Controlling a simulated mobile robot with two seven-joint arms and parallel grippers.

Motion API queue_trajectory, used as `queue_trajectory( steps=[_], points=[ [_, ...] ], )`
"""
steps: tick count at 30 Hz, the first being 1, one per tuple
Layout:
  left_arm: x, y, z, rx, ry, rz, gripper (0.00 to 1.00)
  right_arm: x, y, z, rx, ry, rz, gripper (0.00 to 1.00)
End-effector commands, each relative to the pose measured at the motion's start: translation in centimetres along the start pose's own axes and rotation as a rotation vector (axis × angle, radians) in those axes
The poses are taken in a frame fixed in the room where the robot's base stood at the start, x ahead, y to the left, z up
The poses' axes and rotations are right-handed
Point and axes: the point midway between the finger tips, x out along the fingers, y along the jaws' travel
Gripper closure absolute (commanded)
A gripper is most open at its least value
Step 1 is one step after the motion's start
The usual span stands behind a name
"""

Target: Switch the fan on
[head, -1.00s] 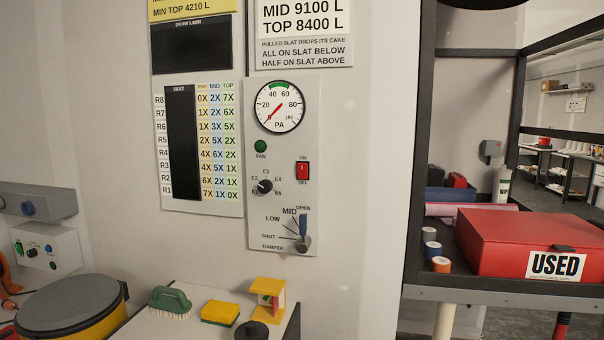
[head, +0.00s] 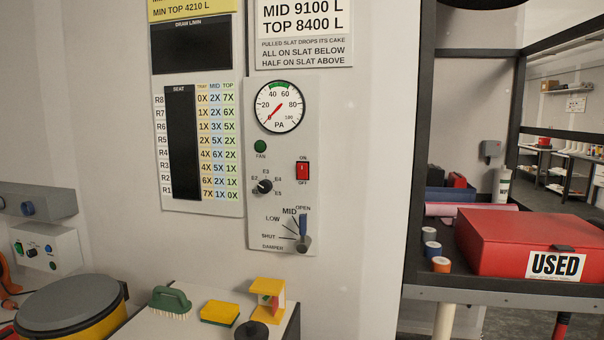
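The fan control panel (head: 283,215) is a pale plate on the wall in the middle of the head view. Its red rocker switch (head: 302,171) sits between the labels ON above and OFF below; I cannot tell which way it is tipped. The round green FAN lamp (head: 260,146) looks dark. The gauge (head: 278,107) marked PA has its red needle pointing to the lower left, near the low end. A black rotary knob (head: 265,186) and a blue-handled damper lever (head: 303,232) are below; the lever points up near OPEN. Neither gripper shows in the view.
A bench with a green brush (head: 170,302), a yellow sponge (head: 219,313) and a yellow block-like holder (head: 267,298) stands below the panel. A yellow drum with a grey lid (head: 68,303) is at lower left. A red USED box (head: 530,243) is on the right shelf. The panel front is unobstructed.

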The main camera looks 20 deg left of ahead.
Motion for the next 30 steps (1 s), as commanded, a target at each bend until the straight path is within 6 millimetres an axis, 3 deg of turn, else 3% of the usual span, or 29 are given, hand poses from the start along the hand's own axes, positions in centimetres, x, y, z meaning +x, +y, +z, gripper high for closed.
queue_trajectory(
  steps=[22, 30],
  points=[
    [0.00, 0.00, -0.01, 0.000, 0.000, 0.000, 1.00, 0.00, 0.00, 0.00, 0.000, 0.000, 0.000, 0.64],
    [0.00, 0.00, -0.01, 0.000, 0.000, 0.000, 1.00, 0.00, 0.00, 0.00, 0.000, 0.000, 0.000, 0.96]
  ],
)
